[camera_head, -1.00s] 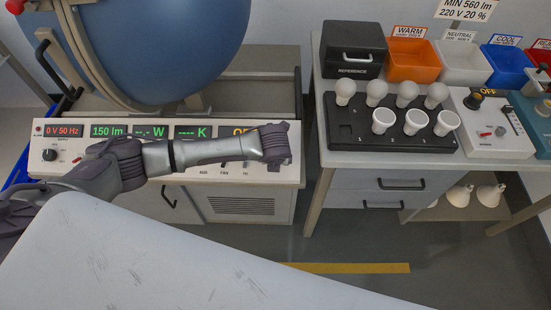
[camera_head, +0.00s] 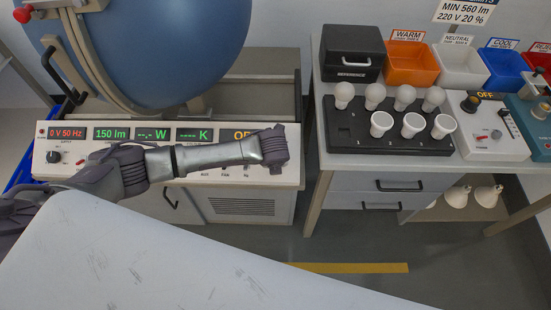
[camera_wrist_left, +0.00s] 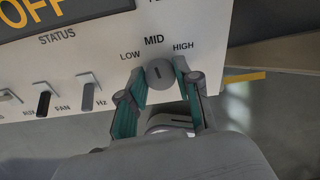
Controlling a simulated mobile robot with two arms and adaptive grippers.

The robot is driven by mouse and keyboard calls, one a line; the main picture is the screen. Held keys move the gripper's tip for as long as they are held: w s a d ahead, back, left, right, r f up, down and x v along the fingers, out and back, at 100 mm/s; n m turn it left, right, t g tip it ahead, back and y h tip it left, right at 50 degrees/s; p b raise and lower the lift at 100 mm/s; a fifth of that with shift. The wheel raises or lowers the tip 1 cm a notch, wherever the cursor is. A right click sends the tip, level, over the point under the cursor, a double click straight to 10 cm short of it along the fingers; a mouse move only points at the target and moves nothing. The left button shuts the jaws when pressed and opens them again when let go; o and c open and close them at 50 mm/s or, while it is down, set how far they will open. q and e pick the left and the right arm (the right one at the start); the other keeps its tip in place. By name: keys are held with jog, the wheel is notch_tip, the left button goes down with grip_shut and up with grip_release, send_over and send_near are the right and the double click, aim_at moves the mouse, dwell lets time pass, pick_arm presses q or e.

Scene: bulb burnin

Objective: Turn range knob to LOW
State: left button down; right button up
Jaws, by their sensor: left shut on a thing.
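The range knob (camera_wrist_left: 160,73) is a small dark grey round knob at the right end of the white panel, seen in the left wrist view. The labels LOW, MID and HIGH are printed around it, with MID straight above. A short mark on its face runs roughly upright, in line with MID. My left gripper (camera_wrist_left: 160,72) has one teal-padded finger on each side of the knob and is shut on it. In the head view my left gripper (camera_head: 274,149) covers the knob at the console's right end. My right gripper is in neither view.
Switches (camera_wrist_left: 44,101) labelled AUX, FAN and Hz stand left of the knob. The console (camera_head: 75,172) sits below a big blue sphere (camera_head: 150,45). At right, a table holds a black bulb rack (camera_head: 350,138) and coloured bins (camera_head: 408,64). The floor between them is clear.

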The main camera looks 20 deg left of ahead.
pick_arm(q)
jog(key=n+p, duration=0.3)
jog(key=n, duration=0.1)
jog(key=shift+r+p, duration=0.2)
jog(key=shift+p, duration=0.1)
jog(key=shift+a+f+n+t+p, duration=0.1)
jog(key=shift+n+t+p, duration=0.2)
jog(key=shift+n+p, duration=1.25)
jog(key=shift+n+b, duration=0.45)
jog(key=shift+n, duration=0.2)
jog(key=c, duration=0.8)
grip_release()
jog(key=shift+s, duration=0.1)
jog(key=a+v, duration=0.1)
jog(key=v, duration=1)
jog(key=shift+d+r, duration=0.35)
jog(key=shift+r, duration=0.1)
jog(key=shift+s, duration=0.15)
